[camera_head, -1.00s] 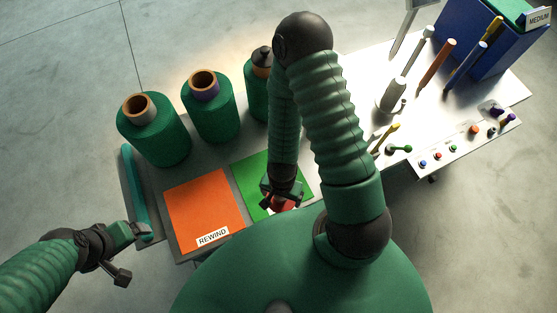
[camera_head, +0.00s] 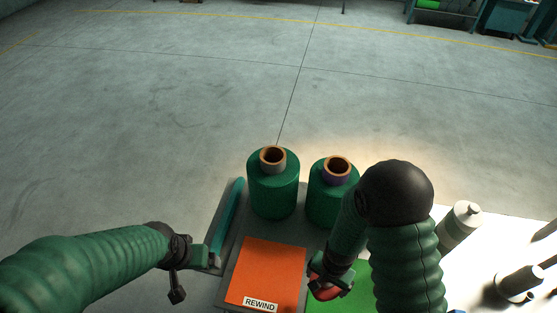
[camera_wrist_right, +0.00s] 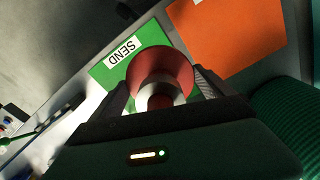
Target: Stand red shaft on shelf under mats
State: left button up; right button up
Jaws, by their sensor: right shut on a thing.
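My right gripper (camera_head: 328,284) is shut on the red shaft (camera_head: 321,293), above the border between the two mats in the head view. In the right wrist view the red shaft (camera_wrist_right: 161,66) shows a broad red round end, a pale band and a red core between the fingers. The orange mat (camera_head: 268,270) reads REWIND. The green mat (camera_head: 345,292) is partly hidden by my right arm; its SEND label shows in the right wrist view (camera_wrist_right: 119,51). Both lie on a grey shelf surface (camera_head: 236,266). My left gripper (camera_head: 194,277) is open and empty left of the shelf.
Two green netting rolls (camera_head: 273,190) (camera_head: 329,202) stand behind the mats. A long teal bar (camera_head: 226,220) lies along the left edge. A pale bottle-like thing (camera_head: 460,224) and dark-tipped tools stand on the right.

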pick_arm(q)
jog(key=b+x, duration=0.2)
jog(key=s+b+x, duration=0.1)
jog(key=b+x, duration=0.1)
jog(key=shift+d+f, duration=0.15)
jog(key=shift+f, duration=0.15)
pick_arm(e)
jog(key=w+d+r+n, duration=0.5)
jog(key=w+r+n, duration=0.2)
jog(key=r, duration=0.3)
jog(key=shift+w+r, duration=0.2)
pick_arm(q)
jog(key=shift+c, duration=0.5)
